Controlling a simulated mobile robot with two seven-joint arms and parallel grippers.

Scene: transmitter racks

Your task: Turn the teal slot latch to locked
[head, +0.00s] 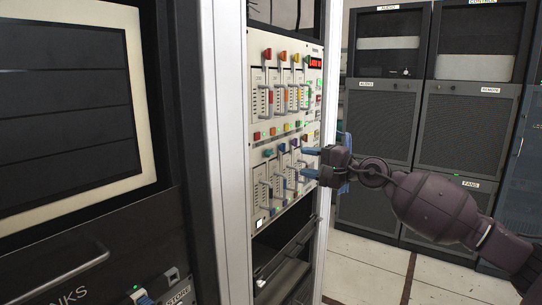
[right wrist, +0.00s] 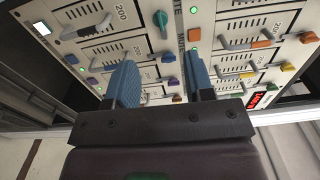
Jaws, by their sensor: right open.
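My right gripper (head: 310,161) is at the right side of the panel's lower half. In the right wrist view its blue fingers (right wrist: 160,72) are spread apart with nothing held. My left gripper is out of view.
The slot panel (head: 287,218) carries several coloured knobs and grey handles, close together around my fingers. A white rack post (head: 225,150) stands left of it. Dark cabinets (head: 465,125) stand behind on the right, with open floor (head: 375,270) before them.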

